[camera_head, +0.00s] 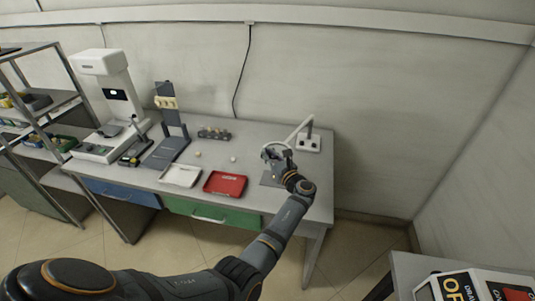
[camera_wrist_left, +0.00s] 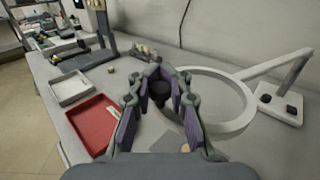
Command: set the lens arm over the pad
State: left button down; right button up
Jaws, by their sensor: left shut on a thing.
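The lens arm is a pale ring on a jointed white arm (camera_head: 296,132), rising from a white base at the right end of the bench. In the left wrist view its ring (camera_wrist_left: 236,126) is large, with a dark knob (camera_wrist_left: 159,91) at its left side. My left gripper (camera_head: 277,160) is shut on that knob; its fingers flank it in the left wrist view (camera_wrist_left: 158,82). A flat dark grey pad (camera_head: 267,180) lies on the bench below, partly hidden by gripper and ring. I cannot tell whether the ring is centred over it. My right gripper is out of view.
A red tray (camera_head: 225,184) and a white tray (camera_head: 181,176) lie left of the pad. A dark stand (camera_head: 171,118), a row of small dark items (camera_head: 214,134) and a white instrument (camera_head: 108,90) stand farther left. The wall is close behind.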

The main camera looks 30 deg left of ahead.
pick_arm(q)
jog(key=c, duration=1.6)
grip_release()
jog(key=shift+s+a+f, duration=0.1)
jog(key=shift+s+f, duration=0.05)
jog(key=shift+f, duration=0.15)
jog(key=shift+c, duration=0.2)
jog(key=o, duration=0.4)
jog(key=shift+s+r, duration=0.15)
jog(key=shift+r, duration=0.45)
notch_tip(320, 180, up, 9)
jog(key=shift+r, duration=0.15)
